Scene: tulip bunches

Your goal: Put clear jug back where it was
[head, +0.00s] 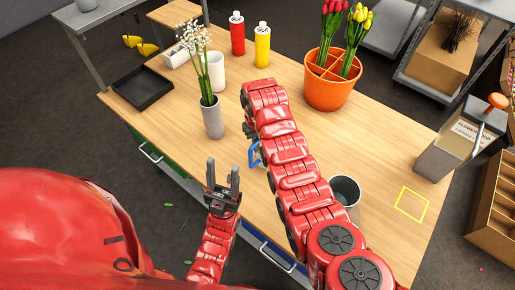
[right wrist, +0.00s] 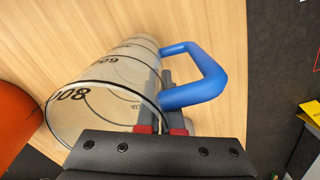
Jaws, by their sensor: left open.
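The clear jug (right wrist: 85,105), with dark scale marks and a blue handle (right wrist: 205,78), fills the left and middle of the right wrist view. In the head view only part of its blue handle (head: 254,153) shows beside my right arm; the arm hides the rest. My right gripper (right wrist: 160,125) has its two fingers close together at the jug's rim and handle root, shut on the jug. I cannot tell whether the jug touches the table. My left gripper (head: 222,172) is open and empty over the table's front edge. A yellow square outline (head: 427,203) marks the table at right.
A grey vase (head: 212,120) with white flowers stands left of my right arm. An orange pot (head: 328,95) with tulips, red (head: 237,35) and yellow (head: 262,47) bottles and a labelled metal box (head: 445,150) stand around. The right table is partly clear.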

